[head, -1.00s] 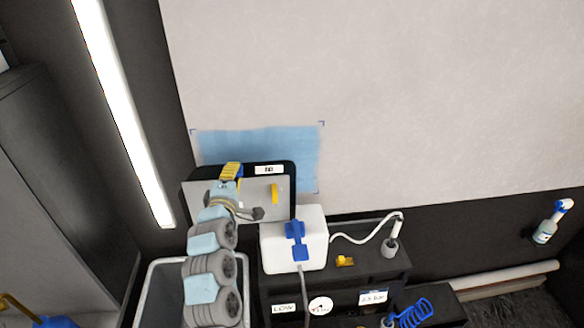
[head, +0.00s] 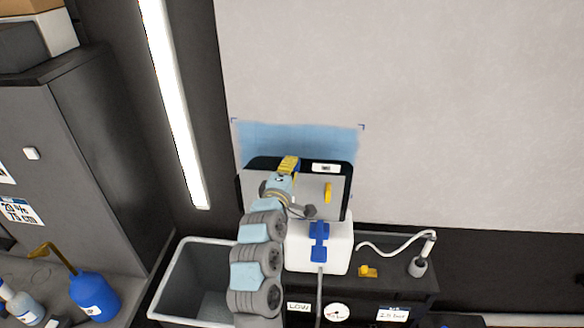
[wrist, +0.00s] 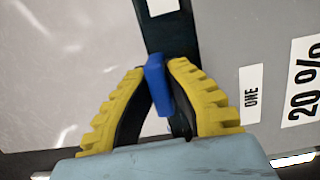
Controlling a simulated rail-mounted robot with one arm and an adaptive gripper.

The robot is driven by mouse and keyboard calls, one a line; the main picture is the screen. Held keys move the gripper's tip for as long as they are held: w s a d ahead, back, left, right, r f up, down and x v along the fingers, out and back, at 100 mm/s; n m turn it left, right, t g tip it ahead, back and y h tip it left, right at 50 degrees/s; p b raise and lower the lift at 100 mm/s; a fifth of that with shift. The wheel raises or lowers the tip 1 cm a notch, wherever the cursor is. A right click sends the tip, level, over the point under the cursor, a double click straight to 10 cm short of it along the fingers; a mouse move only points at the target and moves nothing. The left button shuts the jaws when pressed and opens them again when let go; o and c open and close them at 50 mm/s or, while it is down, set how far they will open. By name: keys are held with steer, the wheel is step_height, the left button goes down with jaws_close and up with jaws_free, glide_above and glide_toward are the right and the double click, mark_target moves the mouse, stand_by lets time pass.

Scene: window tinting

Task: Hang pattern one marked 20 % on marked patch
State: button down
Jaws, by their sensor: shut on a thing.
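The pattern (head: 322,185) is a grey panel with a black border, a white label at its top right and a yellow piece at its right. My gripper (head: 289,165) is at its upper edge, left of the label. In the wrist view the yellow fingers (wrist: 160,72) are shut on a blue tab (wrist: 155,80) at a dark strip. Labels reading ONE (wrist: 251,93) and 20 % (wrist: 303,82) show on grey to the right. The marked patch (head: 300,140) is a light blue rectangle on the pale wall with dark corner marks. In the head view the panel covers its lower part; I cannot tell if they touch.
A white box with a blue fitting (head: 319,240) stands below the panel, on a dark cart (head: 390,280) with a gauge and a hose. A grey bin (head: 200,285) is at lower left. A tall cabinet (head: 60,150) stands at left. The wall (head: 460,120) at right is clear.

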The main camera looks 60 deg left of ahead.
steer(key=x, duration=0.3)
steer(key=b, duration=0.2)
glide_toward(299, 133)
steer(key=shift+x, duration=3)
steer(key=shift+w+a+r+b, duration=0.15)
steer(key=shift+w+a+b, duration=0.2)
steer(key=shift+b, duration=0.1)
steer(key=c, duration=1.2)
jaws_free()
steer(key=shift+d, duration=0.1)
steer(key=shift+o, duration=0.2)
steer(key=shift+s, duration=0.1)
steer(key=shift+v, duration=5.45)
steer(key=shift+s+d, duration=0.35)
